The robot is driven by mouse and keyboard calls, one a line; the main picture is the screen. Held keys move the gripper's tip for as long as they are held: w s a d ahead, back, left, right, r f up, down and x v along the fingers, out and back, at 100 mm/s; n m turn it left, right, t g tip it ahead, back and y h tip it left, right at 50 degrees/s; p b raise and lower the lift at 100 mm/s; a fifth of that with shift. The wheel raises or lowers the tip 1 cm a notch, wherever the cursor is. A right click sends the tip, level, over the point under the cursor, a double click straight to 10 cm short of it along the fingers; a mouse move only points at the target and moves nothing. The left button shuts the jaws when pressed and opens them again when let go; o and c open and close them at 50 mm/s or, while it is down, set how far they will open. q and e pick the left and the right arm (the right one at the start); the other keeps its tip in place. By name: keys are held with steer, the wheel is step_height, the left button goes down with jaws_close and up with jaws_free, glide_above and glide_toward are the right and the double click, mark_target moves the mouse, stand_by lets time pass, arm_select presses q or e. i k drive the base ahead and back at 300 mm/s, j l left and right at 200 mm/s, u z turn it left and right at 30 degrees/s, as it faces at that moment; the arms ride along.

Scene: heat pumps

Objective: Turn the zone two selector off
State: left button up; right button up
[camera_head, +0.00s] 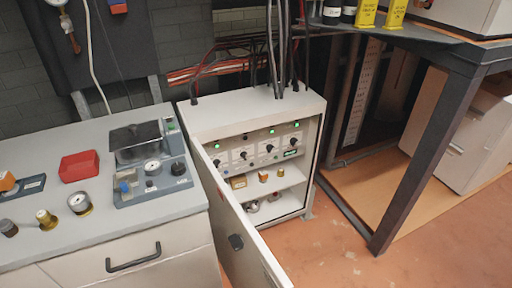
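An open white control cabinet (240,112) stands in the middle. Its panel (257,144) carries a row of several black selector knobs, with small green lights above. One knob (243,155) is second from the left, and another knob (270,148) is to its right. The zone labels are too small to read, so I cannot tell which knob is the zone two selector or its exact setting. The cabinet door (240,235) is swung open toward me and has a dark handle. Neither of my grippers is in view.
A grey workbench (110,210) at the left holds a red tray (79,166), gauges and a dark blue device (150,180). A dark metal table frame (430,160) stands at the right. The orange floor in front right of the cabinet is clear.

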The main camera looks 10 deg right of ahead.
mark_target(293, 141)
steer(key=k+l, duration=0.15)
steer(key=l, duration=0.2)
steer(key=k+l+z, duration=0.1)
steer(key=l, duration=0.25)
steer(key=k+l, duration=0.2)
steer(key=l, duration=0.2)
steer(key=i+l+z, duration=0.1)
steer(key=l, duration=0.35)
steer(key=i+l+z, duration=0.1)
steer(key=l, duration=0.35)
steer(key=i+l+z, duration=0.1)
steer(key=l, duration=0.35)
steer(key=i+l+z, duration=0.15)
steer(key=i, duration=0.85)
